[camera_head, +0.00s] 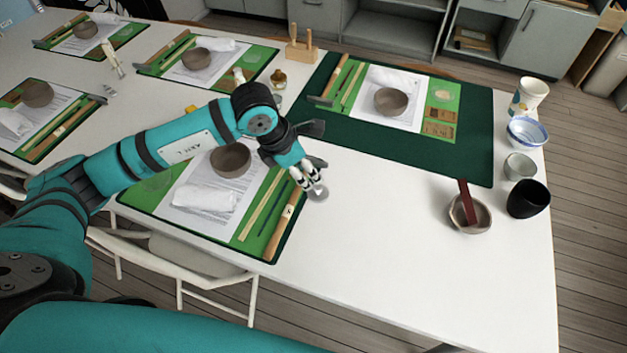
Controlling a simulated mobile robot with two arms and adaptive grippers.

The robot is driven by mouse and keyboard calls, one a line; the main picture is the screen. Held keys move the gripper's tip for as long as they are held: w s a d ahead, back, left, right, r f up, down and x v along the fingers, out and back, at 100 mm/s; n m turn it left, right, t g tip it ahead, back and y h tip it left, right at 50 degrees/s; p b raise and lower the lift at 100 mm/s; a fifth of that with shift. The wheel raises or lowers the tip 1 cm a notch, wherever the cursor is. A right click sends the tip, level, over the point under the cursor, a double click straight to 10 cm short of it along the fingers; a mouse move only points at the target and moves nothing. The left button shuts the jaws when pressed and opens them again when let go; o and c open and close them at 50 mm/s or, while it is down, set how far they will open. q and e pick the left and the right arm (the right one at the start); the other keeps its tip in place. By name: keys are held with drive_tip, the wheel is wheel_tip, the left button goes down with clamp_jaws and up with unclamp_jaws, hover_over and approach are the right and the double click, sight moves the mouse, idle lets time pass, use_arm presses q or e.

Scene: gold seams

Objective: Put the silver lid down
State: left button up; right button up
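The silver lid (319,194) is a small, round, shiny grey piece at the fingertips of my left gripper (308,180). The fingers close around its upper side, and the lid hangs just beyond the tips. It is over the white table (380,240), just right of the near green mat's edge. I cannot tell whether its underside touches the table. My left arm reaches in from the left across the near place setting. My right gripper is not in view.
A near green mat (262,243) holds a brown bowl (230,160), a white cloth (205,197) and tools. A small amber bottle (278,79) stands behind the arm. Bowls and cups, including a black cup (528,199), line the right edge. The table's front middle is clear.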

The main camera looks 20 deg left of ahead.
use_arm(q)
drive_tip(key=v, duration=0.5)
drive_tip(key=shift+s+f, duration=0.1)
drive_tip(key=shift+f, duration=0.05)
idle(0.3)
